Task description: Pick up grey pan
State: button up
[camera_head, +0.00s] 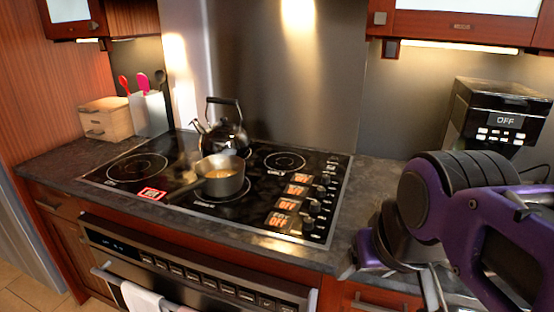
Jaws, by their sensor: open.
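The grey pan (222,181) stands upright on the front right burner of the black cooktop (266,187). Its dark handle (184,192) points to the left and a little toward the front. Something yellowish shows inside the pan. My gripper (398,284) is at the lower right, over the counter to the right of the stove. It is open and well apart from the pan. The purple and black arm hides part of the counter there.
A dark kettle (222,131) stands just behind the pan. Control knobs (309,222) line the cooktop's right side. A black coffee machine (498,116) stands at the back right. A utensil holder (148,112) and wooden box (104,118) stand at the left. Towels (142,299) hang on the oven front.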

aim_at(205, 171)
jog(key=z, duration=1.15)
jog(key=k+u, duration=0.1)
jog(key=k, duration=0.3)
jog(key=j+u, duration=0.25)
jog(key=u, duration=0.2)
jog(key=j+u, duration=0.25)
jog(key=u, duration=0.15)
jog(key=i+j+u, duration=0.15)
jog(key=u, duration=0.3)
